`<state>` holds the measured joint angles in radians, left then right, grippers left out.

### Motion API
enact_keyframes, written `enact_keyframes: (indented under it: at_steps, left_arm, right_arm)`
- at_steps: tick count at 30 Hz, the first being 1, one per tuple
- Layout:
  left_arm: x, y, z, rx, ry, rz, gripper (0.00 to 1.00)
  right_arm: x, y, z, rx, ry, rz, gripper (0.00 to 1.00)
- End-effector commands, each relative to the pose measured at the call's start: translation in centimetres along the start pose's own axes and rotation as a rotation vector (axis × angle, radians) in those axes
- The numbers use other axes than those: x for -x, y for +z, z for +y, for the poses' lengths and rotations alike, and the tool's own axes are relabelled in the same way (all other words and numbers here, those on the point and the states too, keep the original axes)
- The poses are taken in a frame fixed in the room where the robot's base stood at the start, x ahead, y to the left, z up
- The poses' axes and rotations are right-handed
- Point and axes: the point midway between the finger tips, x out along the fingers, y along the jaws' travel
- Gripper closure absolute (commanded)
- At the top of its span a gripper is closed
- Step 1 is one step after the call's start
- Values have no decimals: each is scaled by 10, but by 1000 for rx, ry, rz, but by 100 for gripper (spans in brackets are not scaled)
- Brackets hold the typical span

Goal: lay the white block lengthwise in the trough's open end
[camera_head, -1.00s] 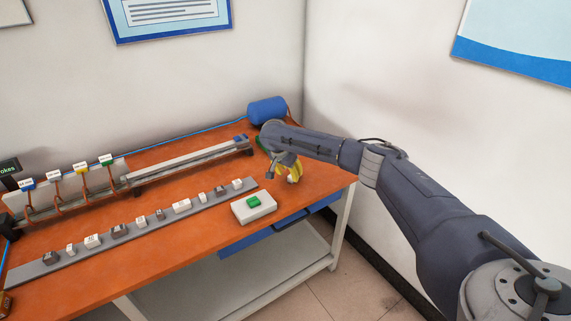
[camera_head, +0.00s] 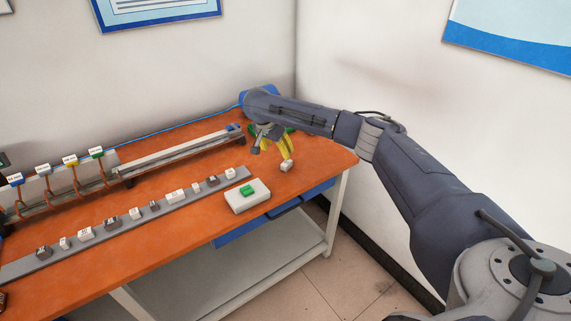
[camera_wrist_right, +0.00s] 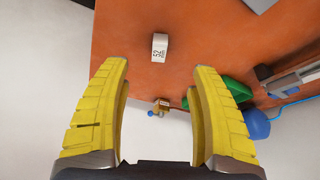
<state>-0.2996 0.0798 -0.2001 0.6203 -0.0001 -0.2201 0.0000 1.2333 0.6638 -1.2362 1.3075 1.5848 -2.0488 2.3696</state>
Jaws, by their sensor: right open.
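The white block (camera_head: 287,166) stands on the orange table near its right end. In the right wrist view the white block (camera_wrist_right: 160,46) shows dark print on one face and lies just beyond the fingertips. My right gripper (camera_head: 287,149) is above the block, with its yellow fingers pointing down. In the wrist view my right gripper (camera_wrist_right: 162,68) is open and empty, with the fingers spread on either side. The trough (camera_head: 180,150) is a long pale metal channel along the back of the table, left of my gripper. My left gripper is out of view.
A blue cylinder (camera_wrist_right: 256,123) and a green part (camera_wrist_right: 230,90) are close to the right finger in the wrist view. A white box with a green top (camera_head: 247,195) and a grey strip of small blocks (camera_head: 120,227) lie in front of the trough.

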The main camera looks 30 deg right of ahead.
Motion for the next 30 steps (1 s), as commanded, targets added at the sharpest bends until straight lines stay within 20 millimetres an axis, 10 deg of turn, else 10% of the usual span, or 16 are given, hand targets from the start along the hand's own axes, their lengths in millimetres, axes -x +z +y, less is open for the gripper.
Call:
enact_keyframes:
  at_steps: [10,19,30]
  left_arm:
    - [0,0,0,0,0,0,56]
    - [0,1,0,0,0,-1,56]
    - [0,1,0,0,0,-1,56]
  right_arm:
    - [-5,13,-3,14,3,-12,38]
    - [37,60,-67,9,-131,-123,38]
    - [72,51,-100,515,-219,-94,38]
